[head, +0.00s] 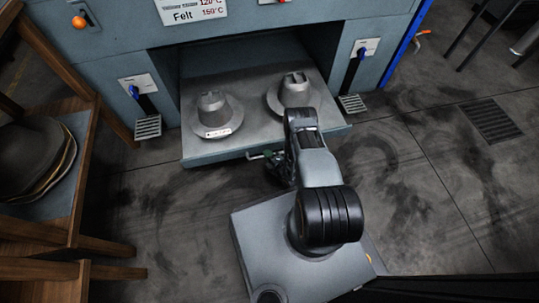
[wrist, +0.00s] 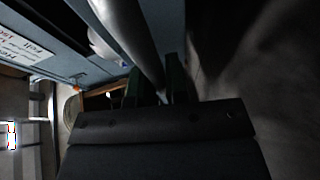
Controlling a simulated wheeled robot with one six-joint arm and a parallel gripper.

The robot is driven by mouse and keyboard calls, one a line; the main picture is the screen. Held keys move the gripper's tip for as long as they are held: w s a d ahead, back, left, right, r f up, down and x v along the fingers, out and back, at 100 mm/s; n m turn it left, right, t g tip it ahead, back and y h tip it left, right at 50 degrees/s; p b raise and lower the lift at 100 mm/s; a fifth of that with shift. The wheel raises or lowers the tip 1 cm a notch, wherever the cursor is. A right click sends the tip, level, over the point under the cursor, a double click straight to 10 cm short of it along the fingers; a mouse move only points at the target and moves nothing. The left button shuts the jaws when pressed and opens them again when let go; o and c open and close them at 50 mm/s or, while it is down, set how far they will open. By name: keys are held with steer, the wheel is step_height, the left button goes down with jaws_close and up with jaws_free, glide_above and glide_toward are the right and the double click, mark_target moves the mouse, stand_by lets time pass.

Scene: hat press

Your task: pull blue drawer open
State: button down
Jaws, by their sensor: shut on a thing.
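The blue-grey drawer (head: 215,156) sticks out from the press in the head view, with two grey hat-shaped moulds (head: 213,115) on it. Its front carries a thin metal handle (head: 255,155), partly hidden by my arm. My gripper (head: 275,162) is at the drawer front and mostly covered by my arm. In the wrist view the handle, a grey bar (wrist: 128,35), runs down between the green fingers of my gripper (wrist: 155,84), which is shut on it.
The blue-grey press (head: 125,60) stands behind the drawer, with blue-handled levers (head: 134,91) either side of the opening. A wooden rack (head: 85,150) with stacked dark hats (head: 35,158) is at left. Floor (head: 430,170) at right is open, with a drain grate (head: 492,119).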

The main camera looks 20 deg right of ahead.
steer(key=shift+s+a, duration=0.3)
steer(key=shift+s, duration=0.05)
steer(key=c, duration=1.4)
jaws_free()
steer(key=shift+c, duration=0.2)
steer(key=o, duration=0.3)
steer(key=shift+d, duration=0.1)
steer(key=shift+w+d, duration=0.1)
